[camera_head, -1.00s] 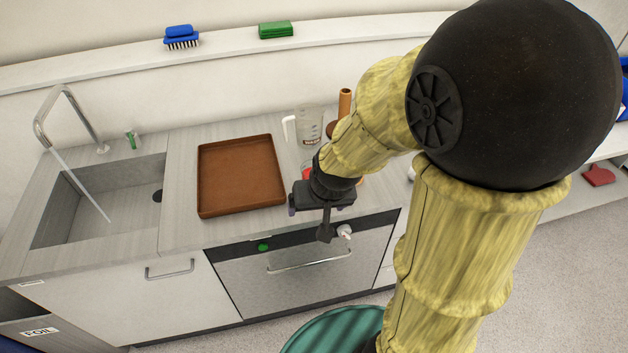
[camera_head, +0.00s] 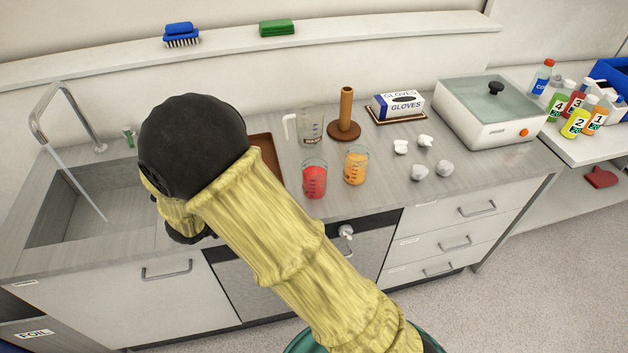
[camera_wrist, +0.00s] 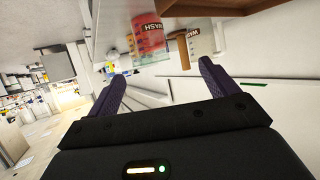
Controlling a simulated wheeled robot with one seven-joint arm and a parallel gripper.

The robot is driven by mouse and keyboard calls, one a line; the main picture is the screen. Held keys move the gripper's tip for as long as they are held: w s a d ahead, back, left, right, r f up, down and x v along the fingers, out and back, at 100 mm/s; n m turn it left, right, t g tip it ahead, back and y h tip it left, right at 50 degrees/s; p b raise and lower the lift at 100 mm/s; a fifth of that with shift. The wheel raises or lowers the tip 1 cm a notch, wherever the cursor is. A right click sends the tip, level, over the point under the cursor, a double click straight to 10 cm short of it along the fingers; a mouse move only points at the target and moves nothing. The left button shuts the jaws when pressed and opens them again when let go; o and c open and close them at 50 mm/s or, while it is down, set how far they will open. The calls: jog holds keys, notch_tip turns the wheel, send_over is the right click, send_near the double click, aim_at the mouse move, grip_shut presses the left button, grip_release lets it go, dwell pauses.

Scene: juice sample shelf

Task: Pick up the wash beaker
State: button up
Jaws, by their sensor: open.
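A beaker of red liquid (camera_head: 314,179) stands on the counter at the middle in the head view. It also shows at the top of the tilted wrist view (camera_wrist: 150,38), where a WASH label appears on it. A clear handled jug (camera_head: 310,124) stands behind it; a second WASH label shows at its likely place in the wrist view (camera_wrist: 194,40). A beaker of orange liquid (camera_head: 356,166) stands to the right of the red one. My gripper (camera_wrist: 161,84) is open and empty, apart from the beakers. In the head view my arm hides its fingers.
A brown tray (camera_head: 266,146) is mostly hidden behind my arm. A wooden post on a round base (camera_head: 345,112) stands beside the jug. Crumpled white pieces (camera_head: 419,173), a glove box (camera_head: 398,103) and a lidded bath (camera_head: 493,110) lie to the right. The sink (camera_head: 85,210) is at left.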

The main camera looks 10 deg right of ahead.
aim_at(304, 180)
jog(key=shift+s+f+h, duration=0.1)
jog(key=shift+s+h, duration=0.2)
jog(key=shift+s, duration=0.1)
jog(key=p+x, duration=0.1)
jog(key=x, duration=1.1)
jog(key=shift+d+f, duration=0.1)
jog(key=shift+d, duration=0.1)
jog(key=x, duration=0.2)
jog(key=p+x, duration=0.1)
jog(key=x, duration=0.2)
jog(key=shift+s+d, duration=0.25)
jog(key=shift+c, duration=0.3)
